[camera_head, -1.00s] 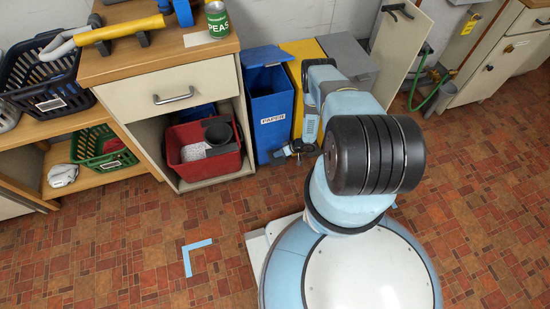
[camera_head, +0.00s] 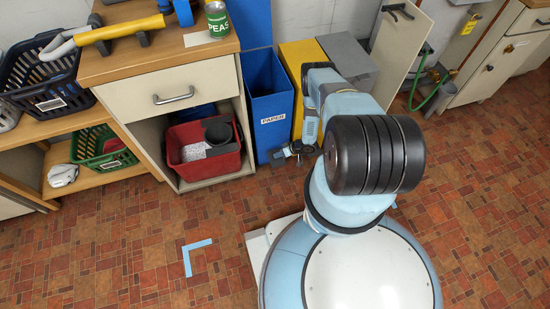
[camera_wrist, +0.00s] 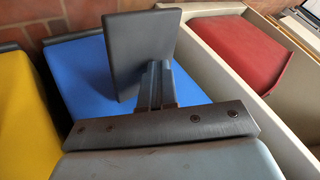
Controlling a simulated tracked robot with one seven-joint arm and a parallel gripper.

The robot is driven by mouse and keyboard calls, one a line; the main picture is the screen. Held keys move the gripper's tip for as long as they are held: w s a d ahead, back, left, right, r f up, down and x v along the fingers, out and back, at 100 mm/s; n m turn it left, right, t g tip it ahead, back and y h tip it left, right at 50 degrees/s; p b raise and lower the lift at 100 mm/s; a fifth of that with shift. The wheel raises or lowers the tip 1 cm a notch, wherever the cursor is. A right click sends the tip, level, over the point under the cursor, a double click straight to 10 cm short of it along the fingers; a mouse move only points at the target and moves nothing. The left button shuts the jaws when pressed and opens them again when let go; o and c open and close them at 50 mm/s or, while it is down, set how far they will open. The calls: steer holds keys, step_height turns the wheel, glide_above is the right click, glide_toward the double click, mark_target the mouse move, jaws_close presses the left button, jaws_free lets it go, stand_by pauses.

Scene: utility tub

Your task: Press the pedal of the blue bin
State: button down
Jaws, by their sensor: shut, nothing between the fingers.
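The blue bin (camera_head: 270,110), labelled PAPER, stands on the floor beside the drawer cabinet. Its lid (camera_head: 250,20) stands up, and the bin's dark inside shows. In the wrist view the blue bin's front (camera_wrist: 85,75) is behind a dark grey pedal plate (camera_wrist: 140,50). In the head view the pedal (camera_head: 277,158) is a small dark shape low at the bin's front. My gripper (camera_head: 291,151) is low in front of the bin, at the pedal. In the wrist view its fingers (camera_wrist: 156,85) are together and empty, reaching the plate; the exact contact is hidden.
A yellow bin (camera_head: 299,56) and a grey bin (camera_head: 347,54) stand to the right. The cabinet (camera_head: 160,90) at left holds a red tub (camera_head: 190,165). The tiled floor (camera_head: 110,240) in front is clear apart from a blue corner mark (camera_head: 188,257).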

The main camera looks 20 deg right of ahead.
steer(key=shift+r, duration=1.35)
steer(key=shift+w+r, duration=0.1)
steer(key=shift+r, duration=0.35)
step_height(320, 180, up, 4)
steer(key=shift+r, duration=0.1)
stand_by(0.7)
